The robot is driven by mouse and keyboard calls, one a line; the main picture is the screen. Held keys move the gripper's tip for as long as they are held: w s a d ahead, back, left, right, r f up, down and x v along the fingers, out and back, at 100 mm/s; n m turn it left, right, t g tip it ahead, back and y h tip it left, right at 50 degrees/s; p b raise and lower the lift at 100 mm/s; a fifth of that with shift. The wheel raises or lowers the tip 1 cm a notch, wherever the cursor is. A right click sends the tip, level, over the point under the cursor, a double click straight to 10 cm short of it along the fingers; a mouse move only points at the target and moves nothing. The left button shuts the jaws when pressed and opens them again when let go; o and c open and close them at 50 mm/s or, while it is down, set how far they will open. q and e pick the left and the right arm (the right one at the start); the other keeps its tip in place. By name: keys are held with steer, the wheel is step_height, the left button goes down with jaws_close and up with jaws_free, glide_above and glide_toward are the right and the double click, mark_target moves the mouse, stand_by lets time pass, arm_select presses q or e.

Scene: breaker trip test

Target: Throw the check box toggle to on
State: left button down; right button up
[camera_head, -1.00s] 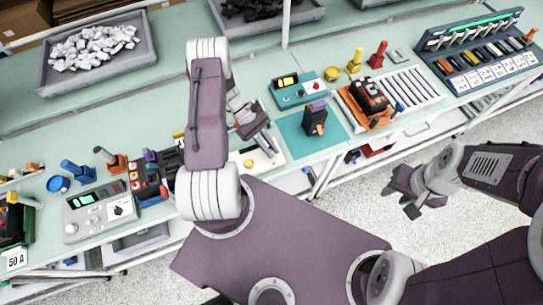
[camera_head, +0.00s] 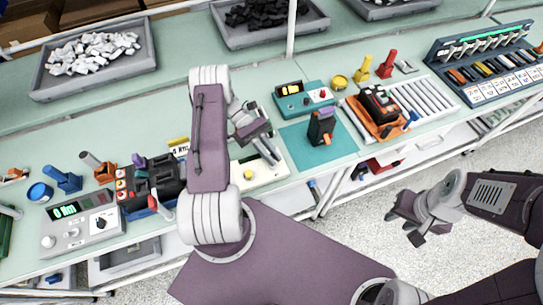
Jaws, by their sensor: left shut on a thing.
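A teal box (camera_head: 291,103) with a lit yellow display and a red button stands at the back of the bench; I cannot make out a toggle lever on it. A cream box (camera_head: 243,183) with a yellow button lies nearer, partly hidden by my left arm. I cannot tell which is the check box. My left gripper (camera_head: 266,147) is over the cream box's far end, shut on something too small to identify. A black breaker with a purple lever (camera_head: 321,127) stands on the teal mat (camera_head: 335,153), right of that gripper. My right gripper (camera_head: 408,226) hangs open and empty over the floor.
A grey meter unit (camera_head: 85,228) and a black fixture (camera_head: 162,181) with coloured parts stand left. Trays of white (camera_head: 37,92) and black (camera_head: 229,40) parts line the back.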

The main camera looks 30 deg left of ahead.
arm_select(q)
steer(key=shift+f, duration=0.1)
steer(key=c, duration=1.4)
jaws_free()
steer(key=shift+c, duration=0.2)
steer(key=shift+w+a, duration=0.1)
steer(key=shift+a, duration=0.2)
steer(key=b+v, duration=0.3)
steer(key=v, duration=0.3)
steer(key=shift+w+a+r, duration=0.15)
steer(key=shift+a+r, duration=0.1)
steer(key=shift+a, duration=0.15)
steer(key=shift+r, duration=0.1)
